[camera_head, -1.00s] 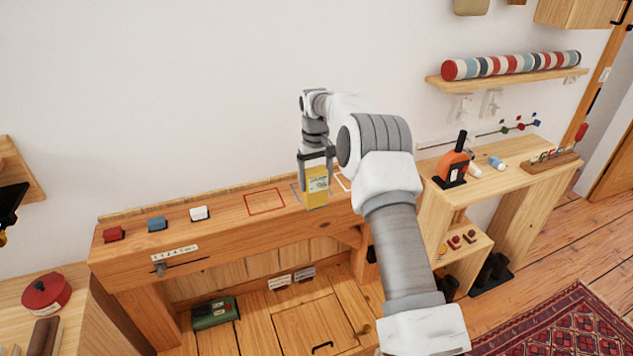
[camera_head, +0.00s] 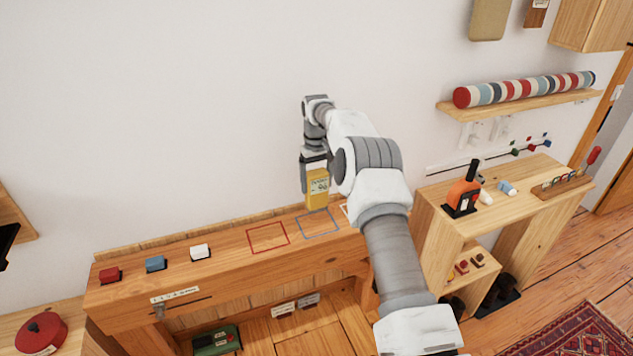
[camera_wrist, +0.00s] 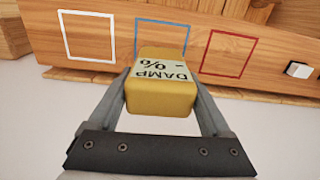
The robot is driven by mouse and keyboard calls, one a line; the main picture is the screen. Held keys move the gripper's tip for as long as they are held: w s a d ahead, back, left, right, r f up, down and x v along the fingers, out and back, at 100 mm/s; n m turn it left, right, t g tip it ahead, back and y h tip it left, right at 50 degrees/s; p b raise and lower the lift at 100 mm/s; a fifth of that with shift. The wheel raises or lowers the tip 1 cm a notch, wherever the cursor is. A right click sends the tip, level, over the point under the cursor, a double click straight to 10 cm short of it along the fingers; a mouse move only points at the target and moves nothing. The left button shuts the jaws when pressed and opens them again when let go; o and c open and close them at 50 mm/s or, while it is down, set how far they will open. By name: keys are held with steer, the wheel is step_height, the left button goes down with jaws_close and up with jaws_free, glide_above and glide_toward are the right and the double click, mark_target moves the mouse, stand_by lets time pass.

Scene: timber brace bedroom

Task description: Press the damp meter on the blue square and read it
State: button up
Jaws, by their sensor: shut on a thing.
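The yellow damp meter (camera_head: 317,187) is held in my gripper (camera_head: 315,172), which is shut on it. In the wrist view the meter (camera_wrist: 161,95) sits between the two fingers of my gripper (camera_wrist: 163,92), and its label reads "DAMP", "%" and a dash, with no number. The blue square (camera_head: 317,223) is an outline on the timber beam. The meter is above it in the head view, apparently apart from it. In the wrist view the blue square (camera_wrist: 163,23) is partly hidden behind the meter.
A red square (camera_head: 268,237) lies left of the blue one, and a white square (camera_wrist: 87,36) shows on its other side. White (camera_head: 200,252), blue (camera_head: 156,264) and red (camera_head: 109,275) blocks stand along the beam. An orange tool (camera_head: 463,193) stands on the right shelf.

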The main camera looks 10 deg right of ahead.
mark_target(317, 200)
steer(key=shift+f+b, duration=1.85)
steer(key=shift+f, duration=1)
steer(key=shift+s+f, duration=0.1)
steer(key=shift+f, duration=0.5)
steer(key=shift+r+p, duration=2.2)
steer(key=shift+r, duration=1.4)
